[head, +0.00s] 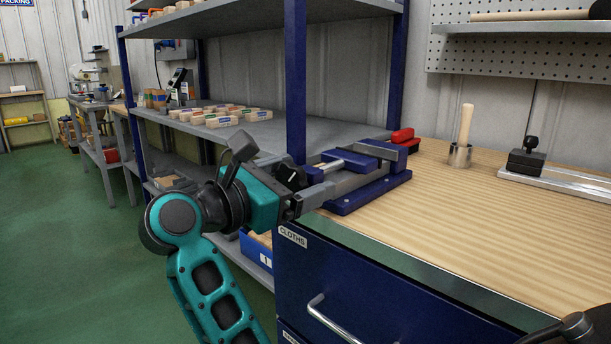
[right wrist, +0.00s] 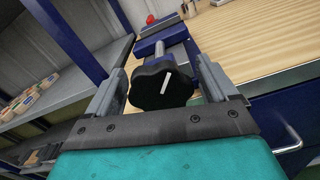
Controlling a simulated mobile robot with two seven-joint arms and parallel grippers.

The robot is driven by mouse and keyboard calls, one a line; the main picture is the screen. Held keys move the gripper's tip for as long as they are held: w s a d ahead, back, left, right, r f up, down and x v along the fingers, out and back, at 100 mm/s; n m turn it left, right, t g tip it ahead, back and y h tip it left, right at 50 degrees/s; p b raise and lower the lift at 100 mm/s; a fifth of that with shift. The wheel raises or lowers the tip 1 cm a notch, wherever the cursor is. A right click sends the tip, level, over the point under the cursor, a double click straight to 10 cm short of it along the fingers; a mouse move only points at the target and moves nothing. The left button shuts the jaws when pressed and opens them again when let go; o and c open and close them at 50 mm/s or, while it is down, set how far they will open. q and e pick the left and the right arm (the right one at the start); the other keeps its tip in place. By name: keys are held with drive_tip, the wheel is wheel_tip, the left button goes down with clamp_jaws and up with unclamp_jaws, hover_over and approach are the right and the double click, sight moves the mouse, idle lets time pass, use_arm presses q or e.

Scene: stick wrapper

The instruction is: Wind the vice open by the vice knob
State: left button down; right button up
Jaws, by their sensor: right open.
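The blue vice (head: 365,172) is mounted at the left end of the wooden bench top, with its bare screw rod showing in the right wrist view (right wrist: 161,50). The black lobed vice knob (head: 288,175) has a white mark on its face and sits between the fingers of my right gripper (head: 310,183). In the right wrist view the knob (right wrist: 150,90) lies between the two open fingers, one on each side, with gaps beside it. Whether the jaws are apart is hard to tell. My left gripper is not in view.
A blue shelf post (head: 296,80) rises close behind my right gripper, and a shelf (head: 330,132) with wooden blocks lies behind. A red-handled item (head: 403,136) lies behind the vice. A wooden-handled tool (head: 464,135) stands on the bench, which is clear in front.

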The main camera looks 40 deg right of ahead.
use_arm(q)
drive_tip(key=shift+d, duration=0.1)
use_arm(e)
drive_tip(key=shift+d, duration=0.1)
drive_tip(key=c, duration=1)
drive_tip(key=n+p, duration=0.2)
drive_tip(key=n, duration=0.1)
drive_tip(key=shift+r, duration=0.2)
drive_tip(key=shift+c, duration=0.2)
drive_tip(key=shift+n, duration=0.4)
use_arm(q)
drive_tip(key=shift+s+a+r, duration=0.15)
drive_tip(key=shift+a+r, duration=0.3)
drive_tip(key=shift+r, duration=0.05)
